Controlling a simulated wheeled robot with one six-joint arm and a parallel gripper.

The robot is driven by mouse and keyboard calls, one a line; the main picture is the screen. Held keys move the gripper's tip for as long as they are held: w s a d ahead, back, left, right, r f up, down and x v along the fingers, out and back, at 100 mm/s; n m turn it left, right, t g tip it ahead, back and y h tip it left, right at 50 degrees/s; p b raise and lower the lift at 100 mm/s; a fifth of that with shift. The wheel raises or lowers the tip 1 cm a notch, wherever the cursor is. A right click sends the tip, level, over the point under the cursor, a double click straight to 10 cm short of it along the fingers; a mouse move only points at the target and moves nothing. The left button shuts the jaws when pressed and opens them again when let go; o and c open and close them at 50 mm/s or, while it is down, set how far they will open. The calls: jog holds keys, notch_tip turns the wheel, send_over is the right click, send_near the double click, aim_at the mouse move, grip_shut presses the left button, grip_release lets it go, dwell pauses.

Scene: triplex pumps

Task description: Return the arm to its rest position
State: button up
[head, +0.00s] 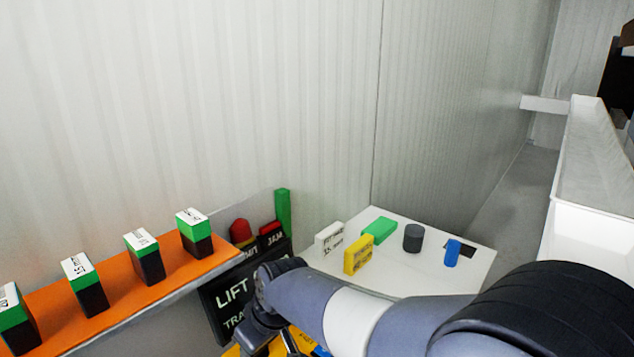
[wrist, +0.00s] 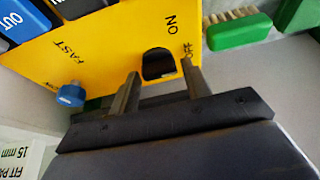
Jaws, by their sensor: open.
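My arm (head: 360,318) reaches from the lower right of the head view toward the bottom middle, with its wrist bent down in front of a black sign. My gripper (wrist: 160,84) shows in the wrist view, with its two fingers apart and nothing between them. Beyond the fingertips is a yellow panel (wrist: 110,50) marked FAST, ON and OFF. A black switch (wrist: 158,64) on the panel appears between the fingertips; I cannot tell whether they touch it. A blue knob (wrist: 70,95) is left of the fingers. The fingertips are not clear in the head view.
An orange shelf (head: 120,294) bears several green-and-black blocks at left. The black sign (head: 222,310) reads LIFT. A white table (head: 465,275) holds a yellow block (head: 358,254), a dark cylinder (head: 413,238) and other small items. A green brush (wrist: 238,32) lies near the panel.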

dwell(0.3)
jog(key=shift+r, duration=0.2)
jog(key=v, duration=1)
jog(key=x, duration=1)
jog(key=shift+f, duration=0.4)
jog(key=shift+r+n, duration=0.2)
jog(key=shift+n, duration=0.5)
jog(key=n+g, duration=0.1)
jog(key=n, duration=0.1)
jog(key=n+y, duration=0.1)
jog(key=n, duration=0.1)
jog(key=shift+w+d+g, duration=0.1)
jog(key=shift+w+g, duration=0.05)
jog(key=shift+g, duration=0.25)
jog(key=n+g+p, duration=0.1)
jog(key=n+p, duration=0.1)
jog(key=n, duration=0.1)
jog(key=n+g+p, duration=0.1)
jog(key=n+p, duration=0.1)
jog(key=n, duration=0.1)
jog(key=shift+w+r, duration=0.15)
jog(key=b+v, duration=0.1)
jog(key=v, duration=0.9)
jog(key=shift+w+n, duration=0.2)
jog(key=shift+n, duration=0.1)
